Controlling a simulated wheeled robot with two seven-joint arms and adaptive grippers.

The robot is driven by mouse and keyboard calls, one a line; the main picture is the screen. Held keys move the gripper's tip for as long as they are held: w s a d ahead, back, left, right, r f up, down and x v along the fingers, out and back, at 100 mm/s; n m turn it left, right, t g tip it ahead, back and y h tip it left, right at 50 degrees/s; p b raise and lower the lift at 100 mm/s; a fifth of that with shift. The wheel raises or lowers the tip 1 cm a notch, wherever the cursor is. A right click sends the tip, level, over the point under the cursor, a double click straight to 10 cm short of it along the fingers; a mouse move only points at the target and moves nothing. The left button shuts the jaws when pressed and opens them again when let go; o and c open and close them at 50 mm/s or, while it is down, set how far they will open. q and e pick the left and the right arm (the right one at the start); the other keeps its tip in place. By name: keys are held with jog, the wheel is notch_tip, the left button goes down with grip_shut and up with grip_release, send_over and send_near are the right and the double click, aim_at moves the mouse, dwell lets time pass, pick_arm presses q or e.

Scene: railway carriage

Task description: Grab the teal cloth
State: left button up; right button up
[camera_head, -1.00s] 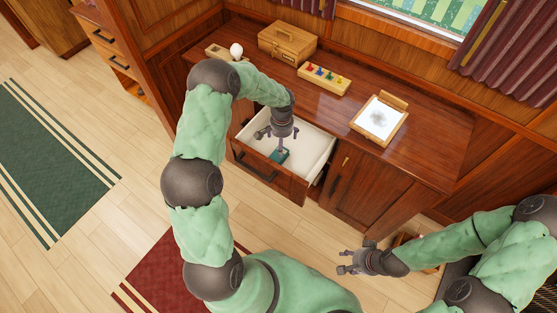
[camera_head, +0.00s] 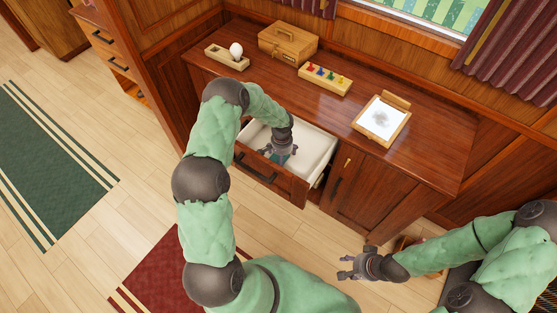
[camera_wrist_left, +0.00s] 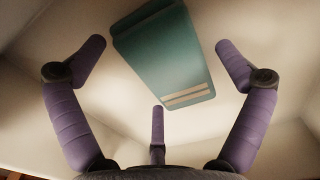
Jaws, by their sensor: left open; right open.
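The teal cloth (camera_wrist_left: 158,55) lies folded on the pale floor of the open drawer, with two light stripes near one end. In the head view only a bit of it (camera_head: 277,158) shows below my left gripper (camera_head: 281,153), which reaches down into the drawer (camera_head: 318,160). In the left wrist view my left gripper's fingers (camera_wrist_left: 158,70) are spread open around the cloth's near part, with nothing between them; whether they touch it I cannot tell. My right gripper (camera_head: 345,266) is open and empty, low in front of the cabinet.
The wooden desktop (camera_head: 300,95) above the drawer bears a wooden box (camera_head: 287,43), a tray with a white bulb (camera_head: 228,58), a rack of coloured pieces (camera_head: 325,79) and a clipboard-like board (camera_head: 381,118). A cabinet door (camera_head: 358,190) is right of the drawer.

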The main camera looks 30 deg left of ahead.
pick_arm(q)
jog(key=c, duration=1.1)
